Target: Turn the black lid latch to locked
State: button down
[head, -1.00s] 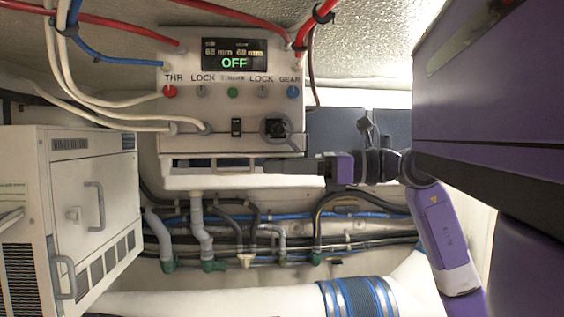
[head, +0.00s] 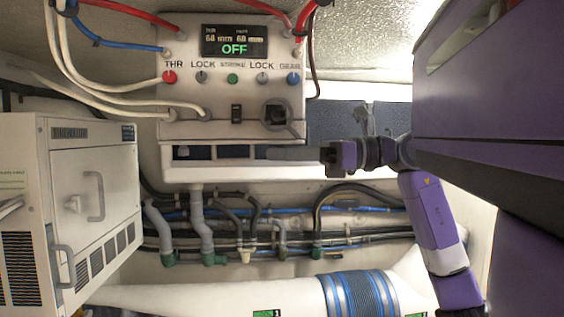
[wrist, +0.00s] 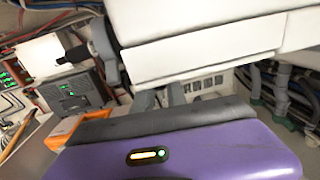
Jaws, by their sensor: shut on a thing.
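A black rotary knob (head: 276,114) with a grey lever is on the lower right of the white control box. A small black switch (head: 237,114) sits left of it. I cannot tell which black part is the lid latch. My gripper (head: 275,153) reaches in from the right, below the knob, along the slotted white ledge under the box. In the wrist view, my gripper's fingers (wrist: 160,97) are close together and their tips go behind the white housing (wrist: 205,45). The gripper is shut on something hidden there. A black knob on a grey disc (wrist: 78,53) shows left of the fingers, apart from them.
The control box display (head: 235,42) reads OFF. Red, blue and white cables hang around the box. A white cabinet (head: 75,200) stands at the left. Hoses and pipes (head: 205,230) run below the ledge. A blue-banded white duct (head: 358,295) lies at the bottom.

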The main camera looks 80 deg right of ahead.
jog(key=n+g+y+b, duration=0.1)
jog(key=n+y, duration=0.1)
jog(key=y, duration=0.1)
jog(key=shift+g+b, duration=0.3)
jog(key=shift+n+g+y+b, duration=0.35)
jog(key=shift+n+g+y, duration=0.95)
jog(key=shift+n+y, duration=0.6)
jog(key=shift+y, duration=0.5)
jog(key=c, duration=1.3)
grip_release()
jog(key=shift+c, duration=0.2)
jog(key=b+v, duration=0.2)
jog(key=v, duration=0.5)
jog(key=shift+s+d, duration=0.25)
jog(key=shift+d, duration=0.1)
jog(key=shift+r, duration=0.1)
